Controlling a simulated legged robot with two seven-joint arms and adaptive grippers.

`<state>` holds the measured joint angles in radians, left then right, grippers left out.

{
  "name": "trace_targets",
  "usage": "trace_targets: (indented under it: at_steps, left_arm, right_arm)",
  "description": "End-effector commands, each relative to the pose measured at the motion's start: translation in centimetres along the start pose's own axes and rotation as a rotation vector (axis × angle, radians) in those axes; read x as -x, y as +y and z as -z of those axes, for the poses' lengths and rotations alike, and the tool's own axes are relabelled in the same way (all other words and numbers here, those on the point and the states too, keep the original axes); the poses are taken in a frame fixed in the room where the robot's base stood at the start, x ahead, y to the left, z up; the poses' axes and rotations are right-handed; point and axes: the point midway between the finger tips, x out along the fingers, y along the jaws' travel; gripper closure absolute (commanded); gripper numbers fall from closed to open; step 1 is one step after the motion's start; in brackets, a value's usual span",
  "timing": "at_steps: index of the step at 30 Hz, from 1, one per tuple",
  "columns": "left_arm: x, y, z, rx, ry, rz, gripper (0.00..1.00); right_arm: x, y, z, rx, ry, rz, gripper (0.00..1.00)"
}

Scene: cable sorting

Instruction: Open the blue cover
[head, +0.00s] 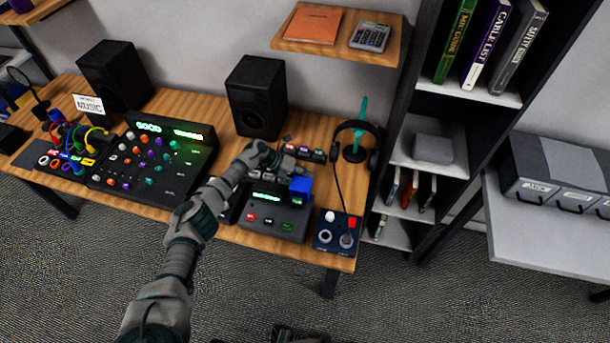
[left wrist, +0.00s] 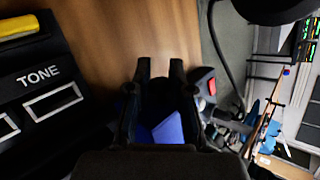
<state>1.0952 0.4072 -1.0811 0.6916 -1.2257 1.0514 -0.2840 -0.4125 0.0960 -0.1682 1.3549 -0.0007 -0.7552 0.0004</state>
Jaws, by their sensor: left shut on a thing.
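The blue cover (head: 300,187) stands at the top right corner of a small dark console (head: 275,215) with a green display. My left gripper (head: 268,157) reaches in over the back of this console, beside the cover. In the left wrist view my left gripper (left wrist: 160,72) has its two fingers a little apart, with the blue cover (left wrist: 168,130) low between them. It is shut on the cover. Part of the cover is hidden by the gripper, and I cannot tell how far it is tilted.
A panel with a red-topped switch (head: 336,232) sits at the desk's right end. Behind are a row of small pedals (head: 304,153), headphones on a stand (head: 358,140) and a black speaker (head: 257,97). A large mixer (head: 150,160) lies left. A dark shelf (head: 440,150) stands right.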

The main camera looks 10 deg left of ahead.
Motion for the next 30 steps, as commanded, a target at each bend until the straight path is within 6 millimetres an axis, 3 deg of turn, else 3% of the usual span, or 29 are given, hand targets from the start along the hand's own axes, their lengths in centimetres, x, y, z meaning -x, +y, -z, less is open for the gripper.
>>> trace_targets:
  at_steps: [12,13,16,26,30]
  left_arm:
    - [0.0,0.2,-0.1,0.001,-0.004,-0.003,1.00]
    - [0.0,0.2,0.0,0.001,-0.004,-0.003,0.78]
    - [0.0,0.1,0.0,0.000,-0.003,-0.003,0.56]
    - [0.2,0.1,0.0,0.000,-0.002,-0.001,0.56]
    - [1.9,0.2,0.0,-0.002,-0.003,-0.002,0.56]
  right_arm:
    - [0.1,0.1,0.2,0.000,0.000,0.000,0.60]
    - [0.1,0.1,0.2,0.000,0.000,0.000,0.60]
    - [0.1,0.1,0.2,0.000,0.000,-0.001,0.60]
    - [0.1,-0.1,0.2,0.000,0.002,0.001,0.60]
    - [0.1,-0.1,0.2,0.000,0.002,0.001,0.60]
